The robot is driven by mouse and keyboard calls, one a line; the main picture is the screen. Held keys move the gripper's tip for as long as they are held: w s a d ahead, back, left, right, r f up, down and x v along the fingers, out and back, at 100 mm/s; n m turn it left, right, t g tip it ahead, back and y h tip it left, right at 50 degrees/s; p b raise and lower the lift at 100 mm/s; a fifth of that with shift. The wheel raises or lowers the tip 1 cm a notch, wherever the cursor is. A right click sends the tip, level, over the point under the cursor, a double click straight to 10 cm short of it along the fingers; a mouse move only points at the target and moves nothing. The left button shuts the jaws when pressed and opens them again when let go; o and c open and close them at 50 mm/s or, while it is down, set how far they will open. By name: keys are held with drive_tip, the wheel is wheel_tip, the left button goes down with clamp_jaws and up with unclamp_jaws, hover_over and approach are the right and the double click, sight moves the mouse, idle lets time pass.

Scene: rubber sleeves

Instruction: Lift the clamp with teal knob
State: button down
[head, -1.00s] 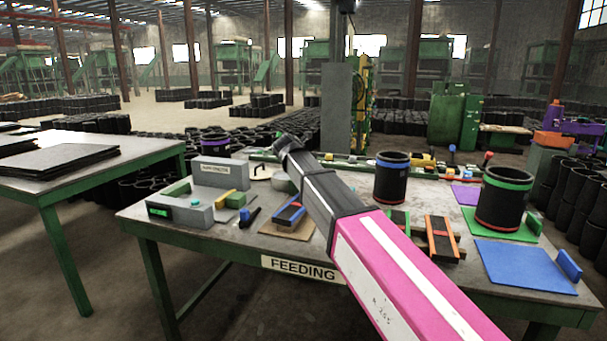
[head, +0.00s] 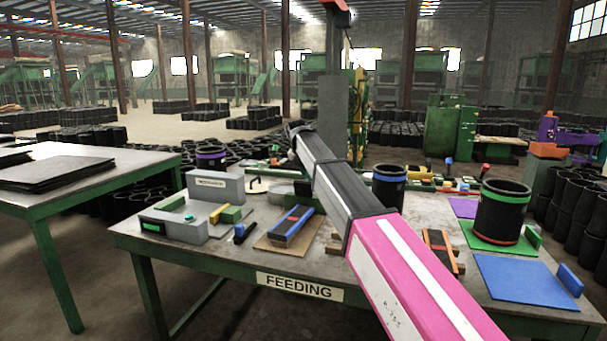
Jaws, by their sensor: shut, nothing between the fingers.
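Small clamps stand in a row along the back of the workbench. One with a blue knob (head: 448,161) and one with a red knob (head: 484,170) show at the back right. Another small clamp-like part (head: 275,160) shows at the back left, near my arm's far end. I cannot make out a teal knob on any of them. A small teal spot (head: 189,217) shows on a grey device at the front left. My pink and black arm reaches over the bench from the lower right. My gripper cannot be made out, and the arm covers part of the back row.
The workbench (head: 350,293) also holds a black sleeve with a green band (head: 502,210), a blue-banded sleeve (head: 389,186), a blue mat (head: 525,280) and a grey box (head: 215,186). A green-legged table (head: 75,185) stands at the left.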

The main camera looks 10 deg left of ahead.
drive_tip(key=shift+w+d+f, duration=0.1)
drive_tip(key=shift+w+f, duration=0.15)
drive_tip(key=shift+w, duration=0.6)
drive_tip(key=shift+w+f, duration=0.25)
drive_tip(key=shift+w, duration=0.6)
drive_tip(key=v, duration=1)
drive_tip(key=shift+r, duration=0.35)
drive_tip(key=shift+s, duration=0.1)
